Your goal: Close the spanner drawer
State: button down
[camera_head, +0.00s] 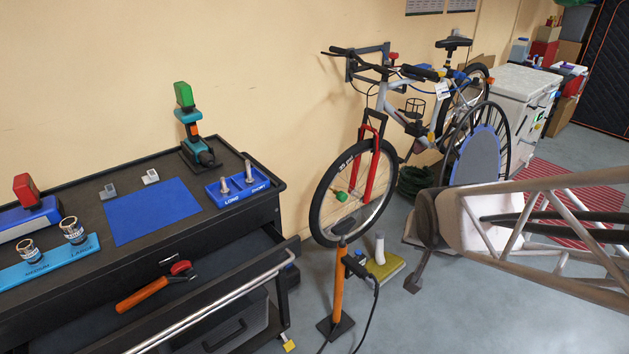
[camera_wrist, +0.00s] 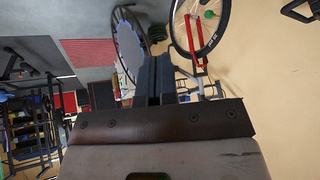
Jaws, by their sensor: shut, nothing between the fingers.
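The spanner drawer (camera_head: 205,290) is pulled open from the black tool cart (camera_head: 75,205) at the lower left of the head view. Its silver bar handle (camera_head: 225,299) runs along the front edge.
On the cart top are a blue mat (camera_head: 152,210), a blue tray with bolts (camera_head: 238,187) and a light-blue socket holder (camera_head: 48,262). A bicycle (camera_head: 385,130) hangs by the wall. An orange floor pump (camera_head: 339,285) stands right of the drawer, close to its front.

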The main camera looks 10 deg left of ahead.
aim_at(284, 257)
jog(key=w+a+f+m+t+y, duration=0.3)
jog(key=w+a+f+t+y, duration=0.2)
jog(key=w+a+f, duration=0.75)
jog(key=s+a+f+m+y, duration=0.1)
jog(key=s+a+f+y, duration=0.1)
jog(key=f, duration=0.3)
jog(key=s+a+f+m+y, duration=0.1)
jog(key=s+a+f+y, duration=0.1)
jog(key=f, duration=0.4)
jog(key=s+a+f+m+t+y, duration=0.1)
jog(key=s+a+f+y, duration=0.1)
jog(key=a+f+y, duration=0.2)
jog(key=shift+a+f, duration=0.4)
jog(key=shift+f, duration=0.4)
jog(key=shift+w, duration=0.15)
jog(key=x, duration=1.4)
